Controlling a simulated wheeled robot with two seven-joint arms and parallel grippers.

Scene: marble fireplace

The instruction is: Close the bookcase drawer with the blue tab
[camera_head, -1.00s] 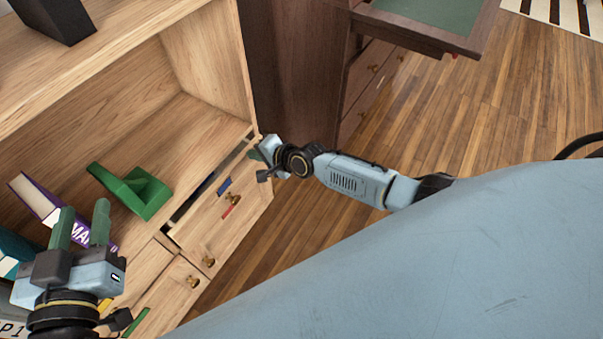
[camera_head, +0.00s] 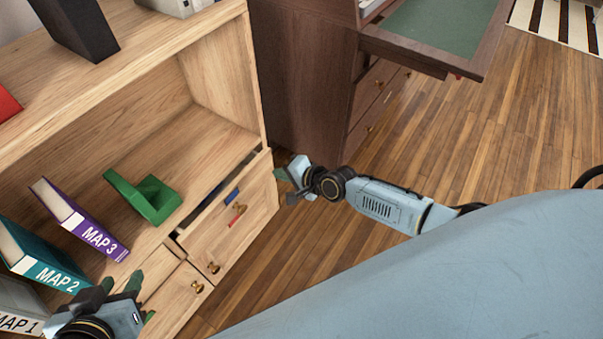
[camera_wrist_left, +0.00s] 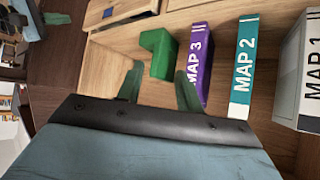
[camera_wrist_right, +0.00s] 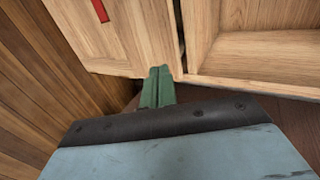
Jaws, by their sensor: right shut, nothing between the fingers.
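The bookcase drawer (camera_head: 215,232) is at the right end of the light wood bookcase and stands partly out, with a dark gap behind its top edge. A blue tab (camera_head: 232,196) is near its top, with a brass knob and a red tab (camera_head: 238,217) below it. My right gripper (camera_head: 285,176) is shut and empty, just right of the drawer front; contact is not clear. In the right wrist view its fingers (camera_wrist_right: 158,76) are together near the wood panels. My left gripper (camera_head: 121,281) is open and empty in front of the shelf; its fingers are apart in the left wrist view (camera_wrist_left: 158,82).
A green block (camera_head: 150,200) and the MAP 3 (camera_head: 85,222), MAP 2 (camera_head: 45,262) and MAP 1 books stand on the shelf near my left gripper. A dark wood desk (camera_head: 305,90) stands behind the drawer. Open wooden floor lies to the right.

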